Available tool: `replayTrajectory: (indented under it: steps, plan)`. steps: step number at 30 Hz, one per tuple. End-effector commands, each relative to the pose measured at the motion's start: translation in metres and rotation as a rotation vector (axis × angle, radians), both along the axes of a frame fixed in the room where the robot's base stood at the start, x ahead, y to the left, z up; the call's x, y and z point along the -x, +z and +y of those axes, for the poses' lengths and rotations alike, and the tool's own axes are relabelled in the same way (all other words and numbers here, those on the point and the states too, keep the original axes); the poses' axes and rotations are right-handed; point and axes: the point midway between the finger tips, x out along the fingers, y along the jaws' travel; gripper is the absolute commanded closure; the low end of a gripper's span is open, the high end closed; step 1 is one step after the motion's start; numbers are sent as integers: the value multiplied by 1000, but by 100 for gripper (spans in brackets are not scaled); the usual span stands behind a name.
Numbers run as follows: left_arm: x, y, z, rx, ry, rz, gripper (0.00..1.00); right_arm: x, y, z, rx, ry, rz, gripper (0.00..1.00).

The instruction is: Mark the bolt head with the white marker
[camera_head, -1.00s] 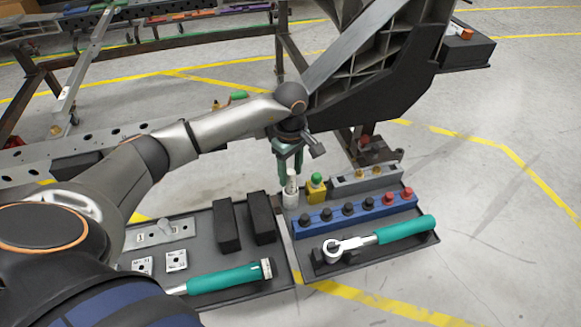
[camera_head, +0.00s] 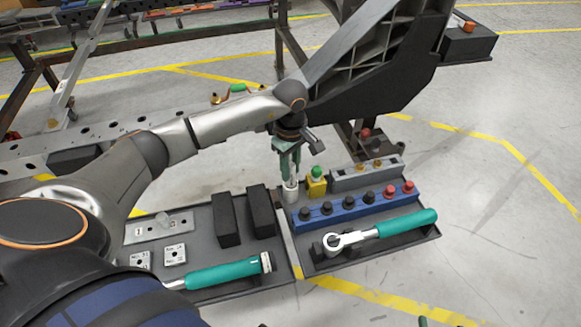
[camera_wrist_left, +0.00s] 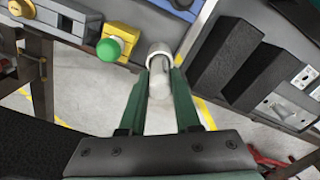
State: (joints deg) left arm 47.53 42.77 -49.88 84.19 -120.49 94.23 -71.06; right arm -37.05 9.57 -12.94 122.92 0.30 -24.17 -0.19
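The white marker (camera_wrist_left: 160,84) stands upright in a white round holder (camera_head: 290,195) at the back of the tool tray. My left gripper (camera_head: 289,178) points down over it with a green finger on each side. The left wrist view also shows the marker between the fingertips of the left gripper (camera_wrist_left: 161,75). The fingers are very close to the marker; whether they press on it I cannot tell. My right gripper is not clearly in view; only a small green sliver shows at the bottom edge. I cannot make out which bolt head is meant.
Beside the holder are a yellow block with a green knob (camera_head: 316,182), a blue socket rack (camera_head: 350,210) and a teal-handled ratchet (camera_head: 400,226). Black blocks (camera_head: 226,220) lie left. A large black chassis part (camera_head: 380,85) rises behind. Floor at right is clear.

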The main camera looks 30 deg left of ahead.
Motion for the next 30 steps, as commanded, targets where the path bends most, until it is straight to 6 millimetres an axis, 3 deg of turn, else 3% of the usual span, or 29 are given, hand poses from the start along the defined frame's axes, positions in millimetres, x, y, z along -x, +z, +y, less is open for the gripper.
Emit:
replayTrajectory:
  steps: [1, 8, 19, 30]
  plan:
    - [0, 0, 0, 0, 0, 0, 76, 0, 0, 0, 0, 0, 0, 19]
    - [0, 0, 0, 0, 0, 0, 100, 0, 0, 0, -1, 0, 1, 19]
    - [0, 3, 0, 0, 0, -1, 100, 0, 3, 1, -1, 3, 0, 19]
    - [0, 32, 0, 0, 0, -1, 100, 0, 23, 1, -1, 2, 1, 19]
